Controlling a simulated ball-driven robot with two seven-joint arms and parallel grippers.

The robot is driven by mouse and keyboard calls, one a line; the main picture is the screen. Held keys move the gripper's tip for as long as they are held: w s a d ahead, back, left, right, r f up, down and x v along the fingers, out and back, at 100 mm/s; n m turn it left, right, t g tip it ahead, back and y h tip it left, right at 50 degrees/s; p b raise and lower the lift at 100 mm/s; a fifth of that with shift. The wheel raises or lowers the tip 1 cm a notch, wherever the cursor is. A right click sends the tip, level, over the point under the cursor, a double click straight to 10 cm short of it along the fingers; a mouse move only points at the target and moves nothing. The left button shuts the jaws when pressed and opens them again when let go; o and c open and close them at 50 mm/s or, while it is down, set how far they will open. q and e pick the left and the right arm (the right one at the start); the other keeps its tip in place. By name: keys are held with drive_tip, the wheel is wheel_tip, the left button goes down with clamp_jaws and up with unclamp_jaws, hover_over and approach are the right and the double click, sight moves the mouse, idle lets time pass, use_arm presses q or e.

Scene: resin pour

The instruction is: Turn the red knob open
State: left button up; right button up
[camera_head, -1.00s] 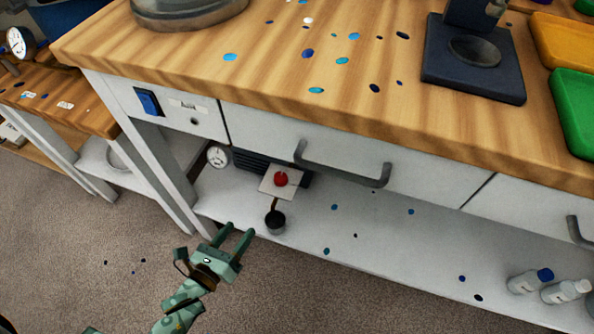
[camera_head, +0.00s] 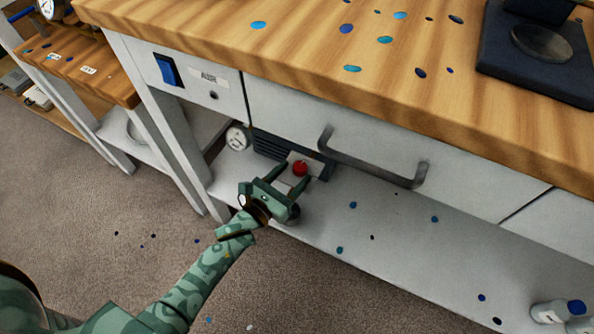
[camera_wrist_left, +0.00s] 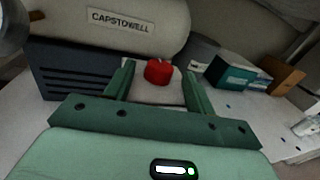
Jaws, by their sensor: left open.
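The red knob (camera_head: 300,168) sits on a pale plate at the front of a dark ribbed unit (camera_head: 268,146) on the white lower shelf. It also shows in the left wrist view (camera_wrist_left: 158,71), beyond and between my fingertips. My left gripper (camera_head: 289,174) is open, with one finger on each side of the knob in the picture. I cannot tell whether the fingers touch it. My right gripper is not in view.
The wooden bench top (camera_head: 300,45) overhangs the shelf, with a drawer handle (camera_head: 372,160) above and right of the knob. A round gauge (camera_head: 237,138) stands left of the unit. A grey tank (camera_wrist_left: 110,28) lies behind the knob. The shelf (camera_head: 390,232) to the right is largely clear.

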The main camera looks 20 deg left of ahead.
use_arm(q)
drive_tip(key=shift+x, duration=0.9)
drive_tip(key=c, duration=1)
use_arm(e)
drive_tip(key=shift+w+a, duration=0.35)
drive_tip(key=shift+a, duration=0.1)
